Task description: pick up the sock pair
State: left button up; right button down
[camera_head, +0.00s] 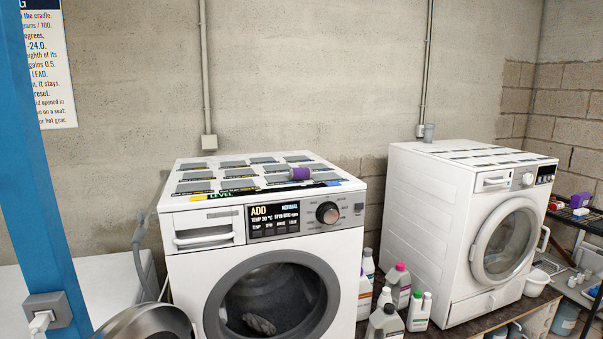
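A small purple roll (299,173) lies on top of the front-left washing machine (190,254), toward its right front edge. It may be the sock pair, but it is too small to be sure. A grey, striped bundle (259,324) shows in the dark drum behind that machine's round door (336,290); I cannot tell if it is cloth. Neither of my grippers is in view.
The machine's top has several dark grey pads around the purple roll. A second white machine (440,215) stands to the right, with several bottles (399,286) between the two. A blue post (37,165) rises at the left, and a rounded metal object (152,323) is at the bottom left.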

aim_at(295, 173)
jog(key=i+l+u, duration=0.15)
jog(key=l, duration=0.2)
jog(key=l+u, duration=0.1)
jog(key=l, duration=0.25)
jog(key=i+l+u, duration=0.15)
jog(key=l, duration=0.2)
jog(key=i+l+u, duration=0.2)
jog(key=l, duration=0.5)
jog(key=i+l+u, duration=0.1)
jog(key=l+u, duration=0.15)
jog(key=l, duration=0.4)
jog(key=l+u, duration=0.2)
jog(key=l, duration=0.55)
